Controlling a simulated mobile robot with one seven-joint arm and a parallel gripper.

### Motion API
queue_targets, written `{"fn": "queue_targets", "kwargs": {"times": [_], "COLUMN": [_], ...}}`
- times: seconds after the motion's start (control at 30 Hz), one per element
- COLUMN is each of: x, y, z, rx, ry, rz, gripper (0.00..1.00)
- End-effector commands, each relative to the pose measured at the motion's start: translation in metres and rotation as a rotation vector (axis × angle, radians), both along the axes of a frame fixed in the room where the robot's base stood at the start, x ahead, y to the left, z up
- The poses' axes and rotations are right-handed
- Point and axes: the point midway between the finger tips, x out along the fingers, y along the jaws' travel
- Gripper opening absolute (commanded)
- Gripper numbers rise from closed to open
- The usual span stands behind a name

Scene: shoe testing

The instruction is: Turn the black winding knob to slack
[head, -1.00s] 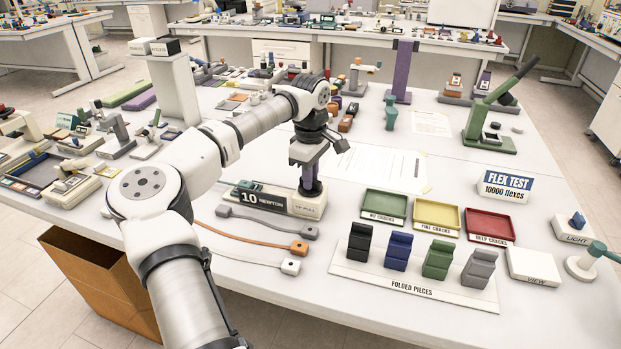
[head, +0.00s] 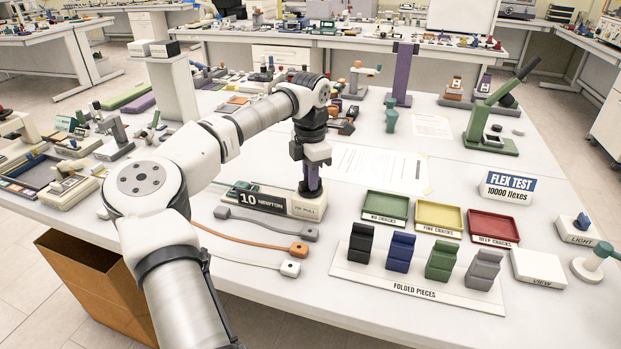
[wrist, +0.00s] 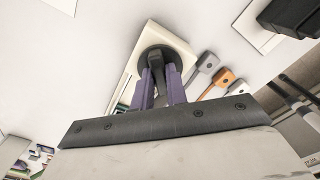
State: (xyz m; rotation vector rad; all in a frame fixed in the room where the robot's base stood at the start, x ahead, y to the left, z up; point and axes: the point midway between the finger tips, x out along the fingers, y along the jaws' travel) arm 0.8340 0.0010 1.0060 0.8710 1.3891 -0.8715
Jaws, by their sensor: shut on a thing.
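The black winding knob (wrist: 157,56) sits on the cream end of the "10 NEWTON" pull unit (head: 307,209). In the wrist view it is a dark round disc with a raised bar across it. In the head view only its dark base shows, under my fingers. My gripper (head: 311,192) points straight down onto it from above. Its purple fingers (wrist: 160,82) are shut on the knob's raised bar, one finger on each side. The fingers hide part of the bar.
Grey, orange and white straps (head: 258,234) lie in front of the unit. A board of folded pieces (head: 350,272) and green, yellow and red trays (head: 438,218) stand to the right. A paper sheet (head: 375,165) lies behind. The table's front edge is close.

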Motion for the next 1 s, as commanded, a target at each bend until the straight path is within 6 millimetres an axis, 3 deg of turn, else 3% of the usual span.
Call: {"fn": "queue_targets", "kwargs": {"times": [0.6,1.0], "x": [0.0005,0.0006], "y": [0.0007,0.0008], "z": [0.0006,0.0007], "rx": [0.0,0.0], "ry": [-0.003,-0.002], "rz": [0.566,0.779], "gripper": [0.0,0.0]}}
